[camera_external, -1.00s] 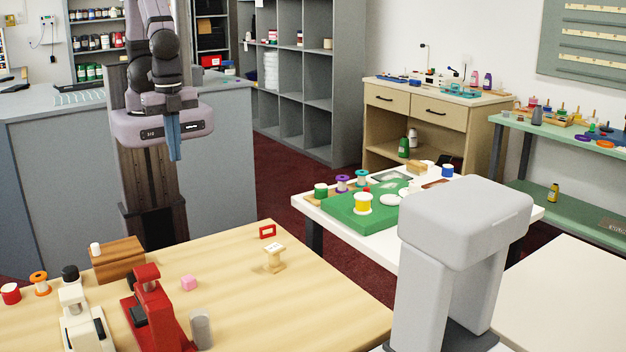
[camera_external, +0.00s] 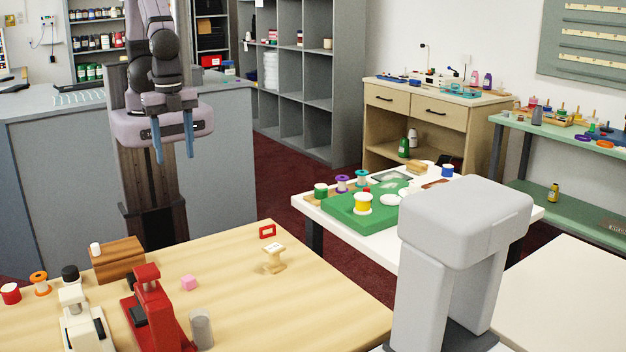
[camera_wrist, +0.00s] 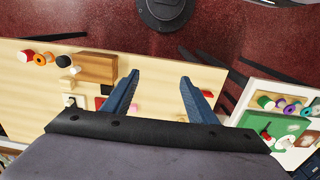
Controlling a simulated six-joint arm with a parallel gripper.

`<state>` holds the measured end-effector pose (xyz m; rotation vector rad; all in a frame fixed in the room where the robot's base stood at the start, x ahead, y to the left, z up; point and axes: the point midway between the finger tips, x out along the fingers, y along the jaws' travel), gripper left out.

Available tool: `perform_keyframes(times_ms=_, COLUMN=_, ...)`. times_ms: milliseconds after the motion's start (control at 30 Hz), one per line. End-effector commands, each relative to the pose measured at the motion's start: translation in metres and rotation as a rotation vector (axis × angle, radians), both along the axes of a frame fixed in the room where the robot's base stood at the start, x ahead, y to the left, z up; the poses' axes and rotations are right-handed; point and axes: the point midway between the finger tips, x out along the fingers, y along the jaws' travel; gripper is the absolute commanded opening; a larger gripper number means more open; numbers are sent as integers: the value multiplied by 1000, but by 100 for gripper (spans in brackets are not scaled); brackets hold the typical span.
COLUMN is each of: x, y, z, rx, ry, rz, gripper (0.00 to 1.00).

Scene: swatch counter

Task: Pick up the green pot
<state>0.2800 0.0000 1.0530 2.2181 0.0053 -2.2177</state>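A small green pot (camera_external: 321,190) with a pale top stands upright at the left end of the white table, beside purple and teal spools. It appears to show in the wrist view (camera_wrist: 266,103) too, at the right. My gripper (camera_external: 175,157) is open and empty, high above the back left of the scene and well apart from the pot. Its two blue fingers are spread in the wrist view (camera_wrist: 160,76), with nothing between them.
A green board (camera_external: 345,217) carrying a yellow and white spool (camera_external: 362,203) lies next to the pot. The wooden table (camera_external: 320,305) holds a red machine (camera_external: 152,310), a pink cube (camera_external: 189,283) and a wooden stand (camera_external: 274,259). A grey machine (camera_external: 465,225) stands in front.

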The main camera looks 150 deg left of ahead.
Motion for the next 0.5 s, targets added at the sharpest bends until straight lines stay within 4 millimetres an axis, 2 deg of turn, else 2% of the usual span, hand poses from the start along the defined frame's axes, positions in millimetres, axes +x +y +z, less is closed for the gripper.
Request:
perform_keyframes(times_ms=267, x=4, y=5, z=-3, rx=8, ry=-10, rz=8, gripper=53)
perform_keyframes(times_ms=367, x=16, y=21, z=-11, rx=33, ry=-46, rz=29, gripper=53)
perform_keyframes(times_ms=467, x=36, y=51, z=-23, rx=80, ry=-111, rz=62, gripper=53)
perform_keyframes(times_ms=500, x=46, y=68, z=-29, rx=103, ry=-145, rz=78, gripper=53)
